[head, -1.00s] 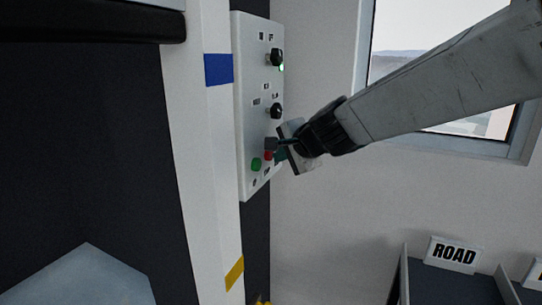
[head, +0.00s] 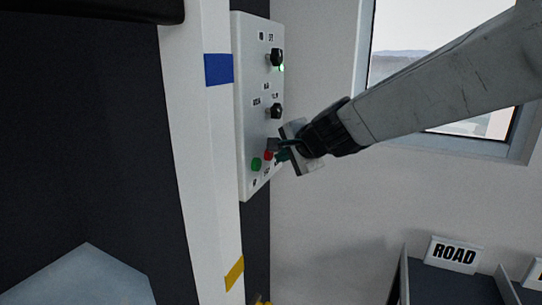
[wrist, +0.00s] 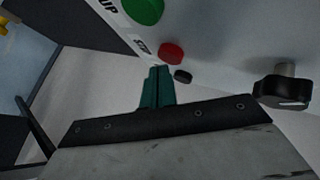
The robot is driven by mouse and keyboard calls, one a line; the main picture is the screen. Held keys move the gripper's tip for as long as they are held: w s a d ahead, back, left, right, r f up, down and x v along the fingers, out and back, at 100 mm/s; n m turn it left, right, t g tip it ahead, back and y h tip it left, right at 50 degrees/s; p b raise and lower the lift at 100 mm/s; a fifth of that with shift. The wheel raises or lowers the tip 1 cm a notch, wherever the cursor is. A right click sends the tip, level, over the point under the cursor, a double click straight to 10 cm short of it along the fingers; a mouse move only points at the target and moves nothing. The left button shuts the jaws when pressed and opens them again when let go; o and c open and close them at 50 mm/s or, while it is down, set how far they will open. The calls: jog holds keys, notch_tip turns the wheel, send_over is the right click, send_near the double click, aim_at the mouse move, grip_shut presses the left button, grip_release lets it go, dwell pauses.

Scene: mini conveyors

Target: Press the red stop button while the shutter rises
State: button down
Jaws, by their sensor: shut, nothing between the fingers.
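The red stop button (head: 268,155) is low on the white control panel (head: 252,115), beside the green button (head: 256,164). It also shows in the wrist view (wrist: 171,53), next to a STOP label. My gripper (head: 281,151) is shut and empty, close to the panel at the red button's right. In the wrist view its teal fingertips (wrist: 157,72) point at the panel just below the red button; I see no clear contact. The shutter's black bottom bar (head: 100,11) is at the top left, above a dark opening.
Two black knobs (head: 276,58) (head: 276,111) stick out of the panel; the upper has a lit green lamp beside it. A small black button (wrist: 183,76) sits near my fingertips. A white post stands left of the panel. A ROAD bin (head: 453,254) is at lower right.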

jog(key=shift+s+d, duration=0.1)
jog(key=shift+d, duration=0.25)
jog(key=d, duration=0.1)
jog(key=s+d, duration=0.1)
jog(key=d, duration=0.2)
jog(key=shift+s+d, duration=0.35)
jog(key=shift+s, duration=0.05)
dwell(0.5)
